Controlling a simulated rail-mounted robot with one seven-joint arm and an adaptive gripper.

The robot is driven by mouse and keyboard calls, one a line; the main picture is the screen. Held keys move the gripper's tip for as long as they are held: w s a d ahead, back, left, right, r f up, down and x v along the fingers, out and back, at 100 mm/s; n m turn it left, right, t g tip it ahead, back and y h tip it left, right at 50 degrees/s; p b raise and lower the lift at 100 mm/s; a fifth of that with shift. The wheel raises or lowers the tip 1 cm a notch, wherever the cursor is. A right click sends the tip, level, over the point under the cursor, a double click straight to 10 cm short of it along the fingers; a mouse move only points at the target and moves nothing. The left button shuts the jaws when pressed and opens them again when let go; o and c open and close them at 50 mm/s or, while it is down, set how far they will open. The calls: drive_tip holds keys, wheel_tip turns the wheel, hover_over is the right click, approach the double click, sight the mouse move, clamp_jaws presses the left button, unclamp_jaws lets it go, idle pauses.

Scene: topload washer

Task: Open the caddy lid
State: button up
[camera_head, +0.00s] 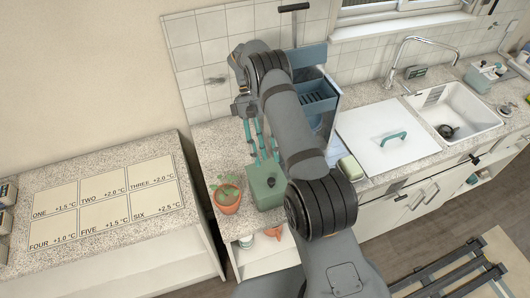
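A green box-shaped caddy (267,190) stands near the front edge of the speckled counter. A small dark knob (270,182) shows on its top, and the lid looks closed. My gripper (246,108) is small and grey in this view, behind and above the caddy, to the left of my arm. Slim teal strips (254,140) run between the gripper and the caddy's back. I cannot tell whether they are fingers or separate things. My arm hides part of the caddy's right side. The gripper's opening is too small to make out.
A potted plant (227,197) stands close left of the caddy. A blue rack (316,95) stands behind my arm. A white board with a teal handle (392,138) lies left of the sink (455,112). A lower counter (105,210) with numbered temperature cards is at left.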

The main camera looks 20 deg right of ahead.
drive_tip(key=shift+r, duration=0.1)
wheel_tip(320, 180, up, 10)
idle(0.4)
wheel_tip(320, 180, down, 10)
drive_tip(key=shift+f, duration=0.25)
idle(0.5)
drive_tip(key=shift+s+r, duration=0.1)
idle(0.4)
